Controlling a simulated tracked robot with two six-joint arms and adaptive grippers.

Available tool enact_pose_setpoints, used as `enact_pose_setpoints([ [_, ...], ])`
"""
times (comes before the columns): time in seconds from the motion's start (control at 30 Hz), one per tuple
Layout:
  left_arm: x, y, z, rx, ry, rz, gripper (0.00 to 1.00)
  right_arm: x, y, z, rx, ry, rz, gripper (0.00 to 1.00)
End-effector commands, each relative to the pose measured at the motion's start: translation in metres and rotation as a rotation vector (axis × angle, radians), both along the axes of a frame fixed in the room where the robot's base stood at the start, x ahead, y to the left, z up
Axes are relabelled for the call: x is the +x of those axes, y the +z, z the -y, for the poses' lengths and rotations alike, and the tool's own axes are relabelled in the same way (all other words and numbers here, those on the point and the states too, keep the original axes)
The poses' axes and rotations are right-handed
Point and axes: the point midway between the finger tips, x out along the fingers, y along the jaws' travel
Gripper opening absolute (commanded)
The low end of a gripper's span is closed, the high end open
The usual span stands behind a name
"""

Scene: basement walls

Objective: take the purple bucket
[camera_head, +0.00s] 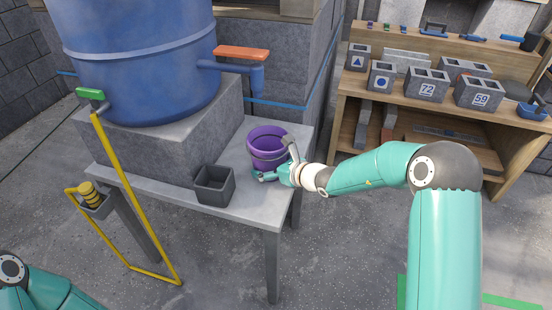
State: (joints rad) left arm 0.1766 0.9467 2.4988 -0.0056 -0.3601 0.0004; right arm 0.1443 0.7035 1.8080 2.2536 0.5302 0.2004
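The purple bucket (266,143) stands upright on the grey table (244,207), near its right edge. My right gripper (277,161) is at the bucket's right front side. Its fingers are spread apart, one up by the rim and one low by the base. I cannot tell whether they touch the bucket. Only a part of my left arm shows at the lower left corner, and its gripper is out of view.
A dark square container (214,185) stands left of the bucket on the table. A large blue barrel (140,60) with an orange-handled tap (241,54) rises behind on a concrete block (160,145). A wooden shelf (440,115) with several grey blocks stands at the right.

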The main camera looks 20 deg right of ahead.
Motion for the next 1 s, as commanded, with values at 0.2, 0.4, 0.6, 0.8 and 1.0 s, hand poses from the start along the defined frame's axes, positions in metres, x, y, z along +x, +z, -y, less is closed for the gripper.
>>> enact_pose_setpoints([
  [0.2, 0.000, 0.000, 0.000, 0.000, 0.000, 0.000, 0.40, 0.000, 0.000, 0.000, 0.001, 0.000, 0.000, 0.88],
  [0.4, 0.000, 0.000, 0.000, 0.000, 0.000, 0.000, 0.40, -0.001, 0.000, 0.001, 0.000, -0.001, 0.000, 0.55],
  [0.6, 0.000, 0.000, 0.000, 0.000, 0.000, 0.000, 0.40, 0.000, 0.001, 0.001, 0.001, -0.001, 0.001, 0.41],
  [0.8, 0.000, 0.002, 0.000, 0.000, 0.000, 0.000, 0.40, 0.000, 0.006, 0.001, 0.001, -0.001, 0.002, 0.41],
  [1.0, 0.000, 0.012, 0.000, 0.000, 0.000, 0.000, 0.40, 0.000, 0.037, 0.001, 0.000, -0.001, 0.004, 0.41],
])
